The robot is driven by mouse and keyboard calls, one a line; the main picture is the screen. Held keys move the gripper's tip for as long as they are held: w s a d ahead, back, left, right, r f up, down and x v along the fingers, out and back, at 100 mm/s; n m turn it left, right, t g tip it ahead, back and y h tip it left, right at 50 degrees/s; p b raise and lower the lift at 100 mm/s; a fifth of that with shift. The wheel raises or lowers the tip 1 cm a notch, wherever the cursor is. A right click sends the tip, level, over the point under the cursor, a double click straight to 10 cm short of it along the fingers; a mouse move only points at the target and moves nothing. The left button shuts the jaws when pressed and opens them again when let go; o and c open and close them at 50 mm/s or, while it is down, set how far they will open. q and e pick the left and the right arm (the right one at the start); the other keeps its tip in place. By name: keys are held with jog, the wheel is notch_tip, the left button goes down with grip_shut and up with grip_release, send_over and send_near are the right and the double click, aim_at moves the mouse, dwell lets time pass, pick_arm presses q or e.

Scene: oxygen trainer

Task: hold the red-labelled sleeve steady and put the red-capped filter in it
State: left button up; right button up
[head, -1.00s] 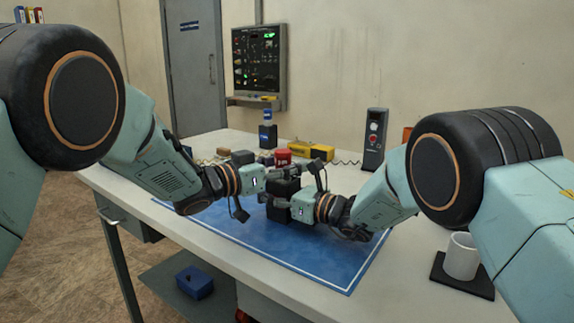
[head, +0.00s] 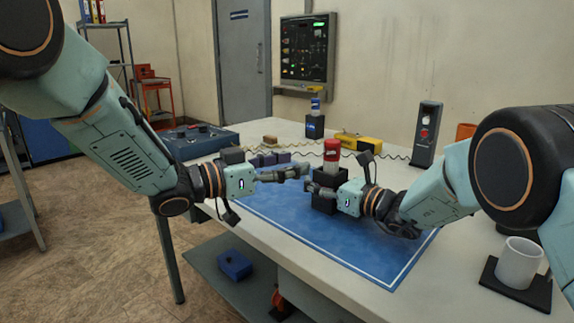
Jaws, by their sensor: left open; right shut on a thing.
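The red-capped filter (head: 331,151) stands upright in a black sleeve (head: 324,204) on the blue mat, its red cap and a grey band of its body showing above the rim. My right gripper (head: 322,188) is shut on this sleeve from the right. The sleeve's label cannot be made out, and the gripper hides part of its sides. My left gripper (head: 299,172) is open and empty, just left of the filter and sleeve, apart from the cap.
The blue mat (head: 290,218) is mostly clear. A white cup (head: 518,262) stands at the front right.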

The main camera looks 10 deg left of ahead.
jog(key=o, duration=1.4)
jog(key=shift+o, duration=0.2)
jog(key=v, duration=1.2)
